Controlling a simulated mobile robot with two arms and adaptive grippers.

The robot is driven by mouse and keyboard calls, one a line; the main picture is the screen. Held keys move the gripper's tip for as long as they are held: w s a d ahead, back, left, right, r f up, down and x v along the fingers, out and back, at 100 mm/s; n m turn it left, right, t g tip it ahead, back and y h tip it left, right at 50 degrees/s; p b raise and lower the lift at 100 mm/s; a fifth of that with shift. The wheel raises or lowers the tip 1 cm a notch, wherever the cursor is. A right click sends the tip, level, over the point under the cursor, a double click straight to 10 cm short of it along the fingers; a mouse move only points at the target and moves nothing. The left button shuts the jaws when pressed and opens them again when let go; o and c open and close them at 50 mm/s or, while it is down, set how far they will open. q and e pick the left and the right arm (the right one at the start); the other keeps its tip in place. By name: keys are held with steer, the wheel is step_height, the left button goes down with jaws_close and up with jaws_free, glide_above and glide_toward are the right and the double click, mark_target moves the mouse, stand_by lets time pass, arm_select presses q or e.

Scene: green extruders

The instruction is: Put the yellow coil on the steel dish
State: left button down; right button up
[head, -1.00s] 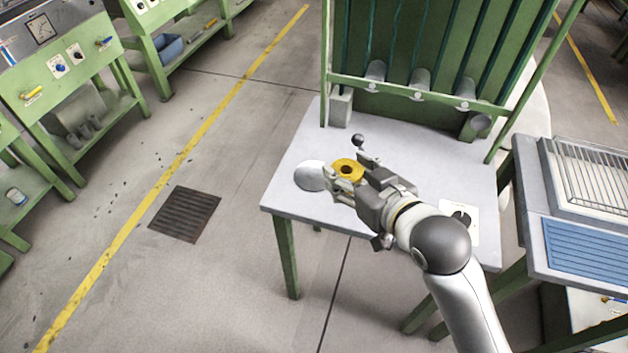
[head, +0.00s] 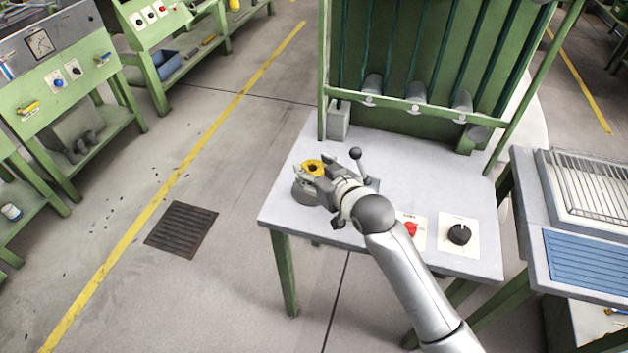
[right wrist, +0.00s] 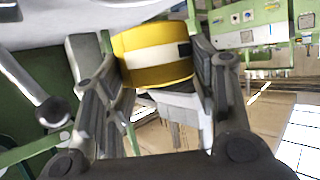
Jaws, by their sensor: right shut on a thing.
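The yellow coil (head: 313,164) is a short ring with a dark hole. My right gripper (head: 312,171) is shut on it, near the left end of the grey table. In the right wrist view the coil (right wrist: 152,53) sits between both fingers, with a white band and a dark patch on its side. The steel dish (head: 304,193) is a round grey disc on the table, partly hidden by the gripper. The coil appears over or just behind the dish; the height between them is hard to tell. My left gripper is not in view.
A black-knobbed lever (head: 357,156) stands just right of the gripper. A red knob (head: 411,229) and a black dial (head: 459,234) are at the table's front right. The green machine frame (head: 415,108) rises behind. The table's left edge is close to the dish.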

steer(key=shift+w+a+f, duration=0.15)
steer(key=shift+w+f, duration=0.25)
steer(key=shift+f, duration=1.5)
steer(key=shift+f, duration=0.15)
steer(key=o, duration=1.1)
steer(key=shift+s, duration=0.1)
steer(key=v, duration=1.2)
steer(key=shift+p, duration=0.3)
